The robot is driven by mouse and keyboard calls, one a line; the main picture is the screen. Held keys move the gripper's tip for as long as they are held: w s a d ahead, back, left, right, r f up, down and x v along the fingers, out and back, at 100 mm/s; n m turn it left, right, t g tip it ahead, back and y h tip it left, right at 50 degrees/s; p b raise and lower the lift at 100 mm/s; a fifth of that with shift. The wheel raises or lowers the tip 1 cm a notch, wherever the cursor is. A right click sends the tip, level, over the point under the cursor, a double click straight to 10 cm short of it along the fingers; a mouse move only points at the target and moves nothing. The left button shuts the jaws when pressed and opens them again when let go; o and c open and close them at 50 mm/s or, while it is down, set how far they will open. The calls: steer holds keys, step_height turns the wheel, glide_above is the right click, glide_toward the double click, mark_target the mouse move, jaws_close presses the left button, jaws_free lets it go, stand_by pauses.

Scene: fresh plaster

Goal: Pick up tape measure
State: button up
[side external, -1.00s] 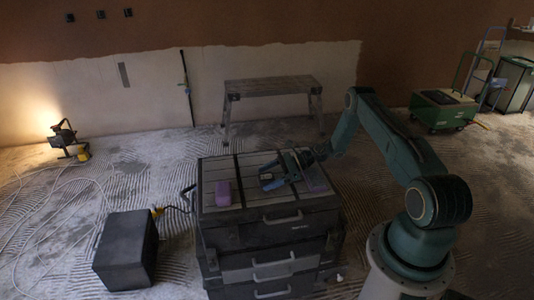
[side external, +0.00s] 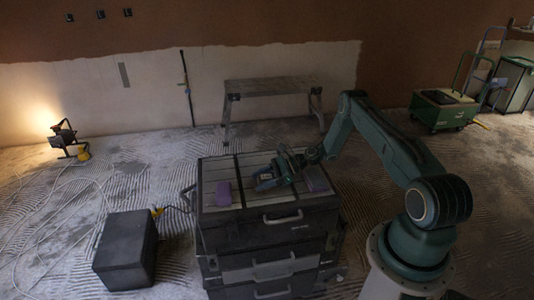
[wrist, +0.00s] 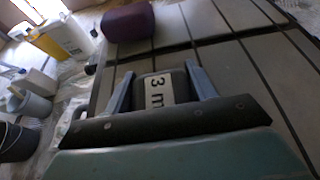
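The tape measure, a dark body with a pale "3 m" label (wrist: 159,91), is between the two fingers of my gripper (wrist: 160,76) in the wrist view. In the side view my gripper (side external: 276,177) is low over the top of the dark tool chest (side external: 284,213). The tape measure is hard to tell apart from the fingers there. I cannot tell whether it is clear of the surface.
A purple block (side external: 223,193) sits left of my gripper on the chest top, and shows in the wrist view (wrist: 128,22). A dark box (side external: 125,250) stands on the floor at left. Bare slatted top lies between them.

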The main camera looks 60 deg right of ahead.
mark_target(261, 177)
steer(key=shift+c, duration=1.4)
steer(key=shift+r, duration=0.1)
step_height(261, 177, up, 20)
steer(key=shift+w, duration=0.1)
